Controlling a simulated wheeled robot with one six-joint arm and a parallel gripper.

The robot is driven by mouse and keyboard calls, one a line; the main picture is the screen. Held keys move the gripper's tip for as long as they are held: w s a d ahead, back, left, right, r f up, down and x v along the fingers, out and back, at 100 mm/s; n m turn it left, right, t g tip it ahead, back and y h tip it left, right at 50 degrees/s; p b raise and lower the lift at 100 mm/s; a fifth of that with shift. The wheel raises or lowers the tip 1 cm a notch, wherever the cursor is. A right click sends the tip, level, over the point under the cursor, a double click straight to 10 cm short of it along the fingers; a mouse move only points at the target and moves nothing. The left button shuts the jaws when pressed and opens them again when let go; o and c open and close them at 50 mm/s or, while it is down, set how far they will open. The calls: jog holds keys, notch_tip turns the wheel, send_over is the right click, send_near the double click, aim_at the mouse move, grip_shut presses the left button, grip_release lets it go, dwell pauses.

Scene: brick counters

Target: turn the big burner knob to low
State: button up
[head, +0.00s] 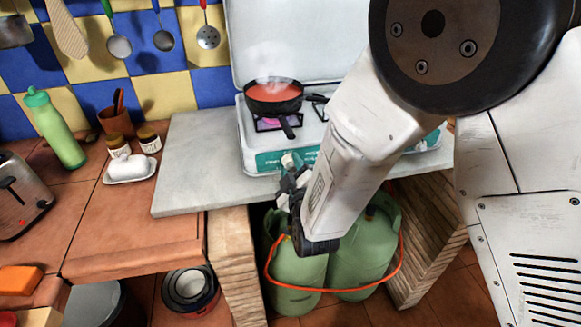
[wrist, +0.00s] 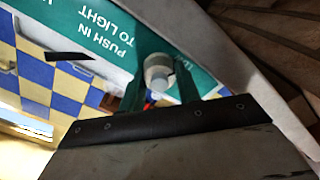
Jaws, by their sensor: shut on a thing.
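The camping stove has a white body and a teal front panel (head: 268,161); in the wrist view the panel (wrist: 112,38) reads "PUSH IN TO LIGHT". A pale round burner knob (wrist: 157,70) sticks out of that panel, between the fingers of my gripper (wrist: 159,88). My gripper (head: 289,176) is at the stove's front in the head view and is shut on the knob. My arm and gripper largely hide the knob there, and its pointer setting cannot be read. A black pan (head: 275,98) of steaming red sauce sits over a burner with a pinkish-purple glow (head: 266,124).
The stove stands on a grey slab (head: 187,165). Its white lid (head: 275,50) is raised behind the pan. Green gas bottles (head: 297,273) with an orange hose (head: 345,290) stand below. A white dish (head: 131,171) is on the left counter.

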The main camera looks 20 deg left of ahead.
jog(key=shift+s+f+n, duration=0.1)
jog(key=shift+s+n, duration=0.05)
jog(key=shift+n, duration=0.55)
jog(key=o, duration=0.9)
jog(key=shift+a, duration=0.1)
jog(key=shift+c, duration=0.2)
jog(key=shift+o, duration=0.6)
jog(key=v, duration=0.7)
jog(key=shift+s+d, duration=0.25)
jog(key=shift+s, duration=0.1)
